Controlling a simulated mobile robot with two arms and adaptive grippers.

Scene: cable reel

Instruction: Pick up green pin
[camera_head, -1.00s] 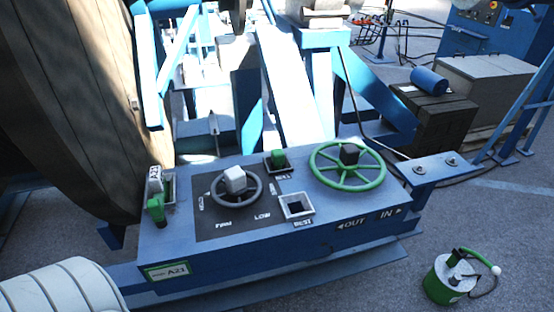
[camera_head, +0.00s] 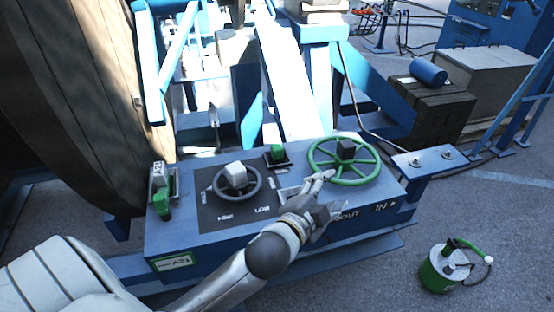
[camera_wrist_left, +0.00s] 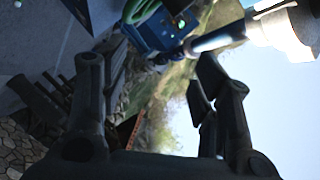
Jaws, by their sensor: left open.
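A small green pin (camera_head: 276,153) sits upright in a square socket at the back of the blue control panel (camera_head: 190,245). Another green piece (camera_head: 162,206) stands in a holder tagged A21 at the panel's left end. My left gripper (camera_head: 331,191) is over the front right part of the panel, close to the green handwheel (camera_head: 345,180). It is open and appears empty, to the right of the pin and nearer the camera. It hides part of the panel and most of the front square socket. In the left wrist view the spread fingers (camera_wrist_left: 155,98) show dark, with no pin visible between them.
A small grey-rimmed handwheel (camera_head: 236,182) is on the panel left of the pin. A large reel (camera_head: 70,100) stands at the left. A green and white canister (camera_head: 440,272) with a hose stands on the ground at right. Blue frame beams (camera_head: 285,85) rise behind the panel.

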